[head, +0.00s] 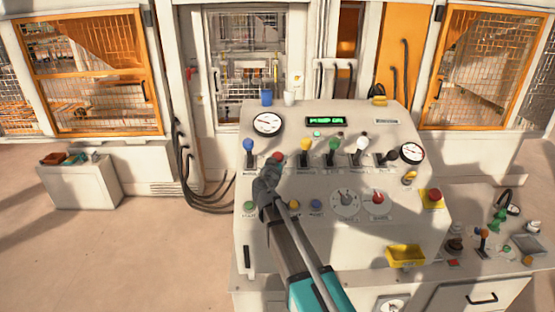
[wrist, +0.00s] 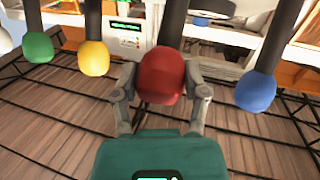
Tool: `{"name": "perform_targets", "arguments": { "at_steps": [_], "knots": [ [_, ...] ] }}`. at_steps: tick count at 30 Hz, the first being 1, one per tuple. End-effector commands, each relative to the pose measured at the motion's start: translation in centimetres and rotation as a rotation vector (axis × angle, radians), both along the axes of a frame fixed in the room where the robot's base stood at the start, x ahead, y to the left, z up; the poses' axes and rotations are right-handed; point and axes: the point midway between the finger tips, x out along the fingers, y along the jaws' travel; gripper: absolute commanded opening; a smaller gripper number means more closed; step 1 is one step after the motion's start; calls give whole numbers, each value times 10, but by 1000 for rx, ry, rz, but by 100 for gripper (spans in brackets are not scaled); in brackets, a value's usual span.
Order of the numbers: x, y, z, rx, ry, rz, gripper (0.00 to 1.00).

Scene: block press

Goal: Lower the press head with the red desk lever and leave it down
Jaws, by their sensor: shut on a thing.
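The red lever's knob (head: 277,158) stands in the row of levers on the sloped control desk (head: 310,235), between the blue and yellow levers. In the head view my gripper (head: 268,175) is at the red lever and covers much of it. In the wrist view the red knob (wrist: 161,76) sits between the two fingers of my gripper (wrist: 160,95), which are shut on it. The press (head: 255,70) stands behind the desk, seen through an opening in the machine wall. The height of its head cannot be told.
The blue lever (head: 248,147) is close on the left, the yellow lever (head: 305,147) close on the right. Green (head: 333,147) and white levers (head: 360,147) follow. A blue cup (head: 266,97) and a white cup (head: 289,98) stand on the desk's back edge.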

Motion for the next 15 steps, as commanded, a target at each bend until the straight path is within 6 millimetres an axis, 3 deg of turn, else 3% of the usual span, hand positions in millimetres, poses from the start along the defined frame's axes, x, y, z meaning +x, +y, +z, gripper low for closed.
{"name": "perform_targets", "arguments": {
  "at_steps": [1, 6, 15],
  "knots": [
    [0, 0, 0, 2, -1, 0, 61],
    [0, 0, 0, 1, 0, 0, 92],
    [0, 0, 0, 1, 0, 0, 92]
  ]
}}
